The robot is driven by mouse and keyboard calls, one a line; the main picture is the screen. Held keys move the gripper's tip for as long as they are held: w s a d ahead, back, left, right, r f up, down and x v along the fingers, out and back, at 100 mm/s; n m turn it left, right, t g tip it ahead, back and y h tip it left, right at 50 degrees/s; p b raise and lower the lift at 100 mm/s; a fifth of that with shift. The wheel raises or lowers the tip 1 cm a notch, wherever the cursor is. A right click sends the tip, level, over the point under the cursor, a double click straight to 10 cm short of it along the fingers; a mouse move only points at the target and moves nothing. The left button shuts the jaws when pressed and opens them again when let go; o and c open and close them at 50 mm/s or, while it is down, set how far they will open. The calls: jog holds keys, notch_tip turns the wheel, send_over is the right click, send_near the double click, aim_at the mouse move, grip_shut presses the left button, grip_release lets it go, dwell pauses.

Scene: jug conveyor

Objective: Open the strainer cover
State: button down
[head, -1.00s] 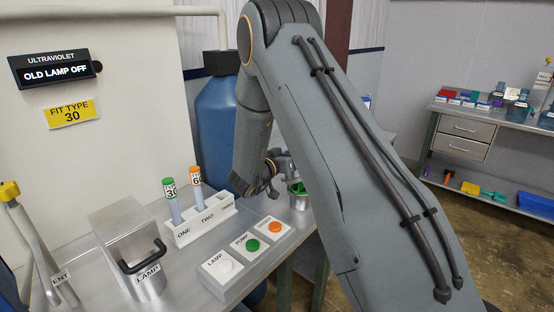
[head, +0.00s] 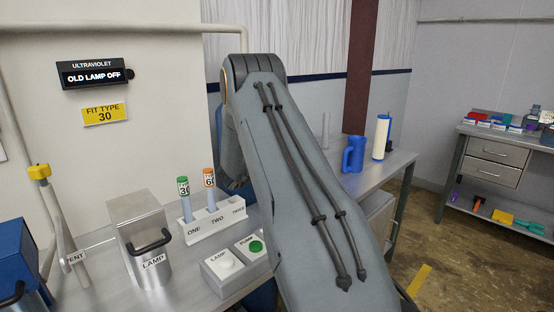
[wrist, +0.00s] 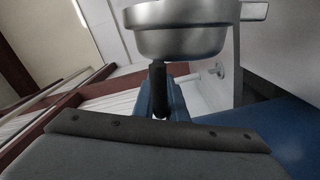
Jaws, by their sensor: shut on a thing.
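In the wrist view a rounded silver metal body (wrist: 185,38) with a rim and a tab on its right fills the top; it looks like the strainer cover. My gripper (wrist: 160,92) is just below it, shut on a dark upright piece that seems to be the cover's handle. The fingers partly hide this piece, and I cannot tell whether the cover is raised. In the head view my arm hides my gripper and the strainer.
A lamp housing (head: 143,225) with a black handle stands on the bench. A white rack (head: 205,228) holds two tubes, with a button box (head: 225,270) in front. A blue jug (head: 352,155) and a white cylinder (head: 381,137) stand farther right.

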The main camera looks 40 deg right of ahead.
jog(key=shift+w+f+b, duration=0.5)
jog(key=shift+w+f, duration=0.15)
jog(key=shift+f, duration=0.1)
jog(key=c, duration=1.8)
grip_release()
notch_tip(320, 180, up, 10)
jog(key=shift+r+b, duration=0.1)
jog(key=shift+b, duration=1.1)
